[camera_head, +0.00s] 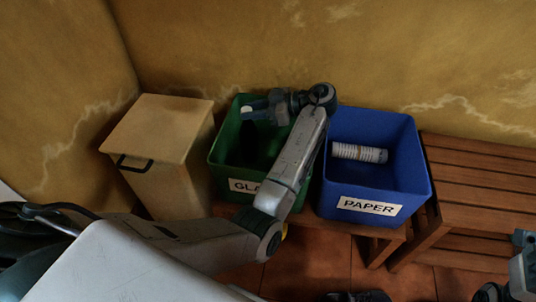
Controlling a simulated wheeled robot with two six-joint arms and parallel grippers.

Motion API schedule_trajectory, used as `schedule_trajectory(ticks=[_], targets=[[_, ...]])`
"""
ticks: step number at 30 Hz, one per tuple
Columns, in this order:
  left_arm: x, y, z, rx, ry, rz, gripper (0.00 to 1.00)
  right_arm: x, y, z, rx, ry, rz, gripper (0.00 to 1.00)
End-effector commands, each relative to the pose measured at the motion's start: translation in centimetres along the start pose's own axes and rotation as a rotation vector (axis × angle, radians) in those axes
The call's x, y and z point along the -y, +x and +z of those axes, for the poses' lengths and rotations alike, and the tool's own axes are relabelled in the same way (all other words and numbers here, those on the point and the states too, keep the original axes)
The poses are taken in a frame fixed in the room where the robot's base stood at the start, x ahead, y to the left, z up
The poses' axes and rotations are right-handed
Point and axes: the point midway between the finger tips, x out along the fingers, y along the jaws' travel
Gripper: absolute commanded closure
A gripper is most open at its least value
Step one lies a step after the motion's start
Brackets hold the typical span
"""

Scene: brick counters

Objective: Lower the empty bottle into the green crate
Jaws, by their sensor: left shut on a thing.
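The green crate (221,150) stands against the wall, with a white label reading "GLA…" that my left arm partly covers. My left gripper (256,108) is above the crate's opening, near its back part. It is shut on the bottle, of which I make out only a small pale part (247,109) at the jaws. The rest of the bottle is too dark or hidden to tell its tilt or how deep it reaches. Part of my right arm shows at the lower right edge; its gripper cannot be made out clearly.
A blue crate (372,185) labelled "PAPER" stands right of the green one and holds a pale, striped cylinder (359,152). A beige lidded bin (157,128) stands on the left. A slatted wooden bench (485,185) is at the right.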

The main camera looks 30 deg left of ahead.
Motion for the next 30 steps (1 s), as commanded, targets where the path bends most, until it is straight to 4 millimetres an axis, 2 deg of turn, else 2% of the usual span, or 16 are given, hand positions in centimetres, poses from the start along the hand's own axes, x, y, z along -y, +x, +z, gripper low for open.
schedule_trajectory(ticks=[30], targets=[[0.0,0.3,0.9,0.0,-0.001,0.0,1.0,0.0,-0.8,0.0,0.0,0.0,-0.001,0.64]])
